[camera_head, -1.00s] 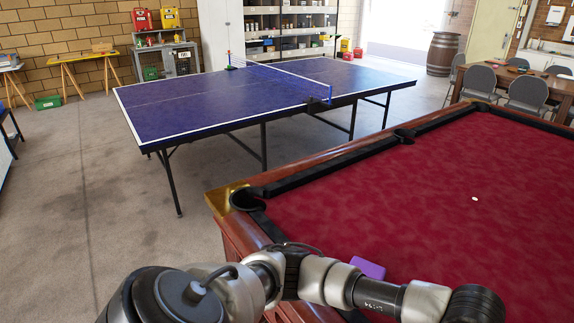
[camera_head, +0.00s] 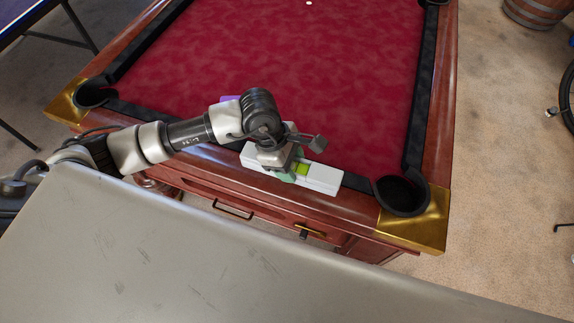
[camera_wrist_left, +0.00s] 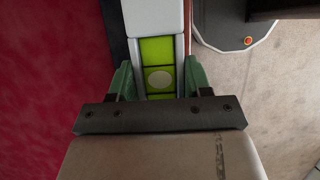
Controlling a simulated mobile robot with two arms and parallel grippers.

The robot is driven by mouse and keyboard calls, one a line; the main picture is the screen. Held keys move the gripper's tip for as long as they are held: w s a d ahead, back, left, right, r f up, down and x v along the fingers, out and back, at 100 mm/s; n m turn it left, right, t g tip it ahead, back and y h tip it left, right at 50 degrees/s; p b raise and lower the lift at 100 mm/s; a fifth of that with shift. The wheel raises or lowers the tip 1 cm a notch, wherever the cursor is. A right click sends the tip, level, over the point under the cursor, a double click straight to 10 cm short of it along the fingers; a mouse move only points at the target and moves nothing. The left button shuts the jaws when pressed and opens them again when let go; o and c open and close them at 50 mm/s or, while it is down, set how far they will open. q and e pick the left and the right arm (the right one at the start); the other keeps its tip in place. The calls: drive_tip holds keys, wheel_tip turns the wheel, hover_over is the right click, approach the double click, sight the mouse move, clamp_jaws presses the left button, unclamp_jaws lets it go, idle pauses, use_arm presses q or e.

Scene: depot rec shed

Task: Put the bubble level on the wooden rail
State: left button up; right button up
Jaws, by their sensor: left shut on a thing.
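The bubble level (camera_head: 322,179) is a white bar with a yellow-green window. It lies lengthwise along the near wooden rail (camera_head: 358,204) of the red pool table, over the rail and the black cushion edge. My left gripper (camera_head: 290,172) is shut on its middle, from above. In the left wrist view the green fingers (camera_wrist_left: 158,80) stand on both sides of the window, and the level's white end (camera_wrist_left: 155,16) points away. I cannot tell whether the level touches the rail or is just above it. My right gripper is not in view.
Red cloth (camera_head: 290,60) spreads behind the rail. A corner pocket (camera_head: 402,195) with a brass corner (camera_head: 425,225) is just right of the level. Drawers with handles (camera_head: 232,209) are below the rail.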

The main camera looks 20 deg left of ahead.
use_arm(q)
drive_tip(key=shift+w+a+f, duration=0.1)
drive_tip(key=shift+a+f, duration=0.05)
drive_tip(key=shift+a, duration=0.2)
drive_tip(key=shift+f, duration=0.25)
wheel_tip(320, 180, down, 3)
drive_tip(key=shift+f+p, duration=0.15)
drive_tip(key=shift+p, duration=0.55)
drive_tip(key=shift+f, duration=0.15)
drive_tip(key=shift+f, duration=0.1)
drive_tip(key=shift+f+b, duration=0.15)
drive_tip(key=shift+b, duration=0.15)
drive_tip(key=o, duration=1.1)
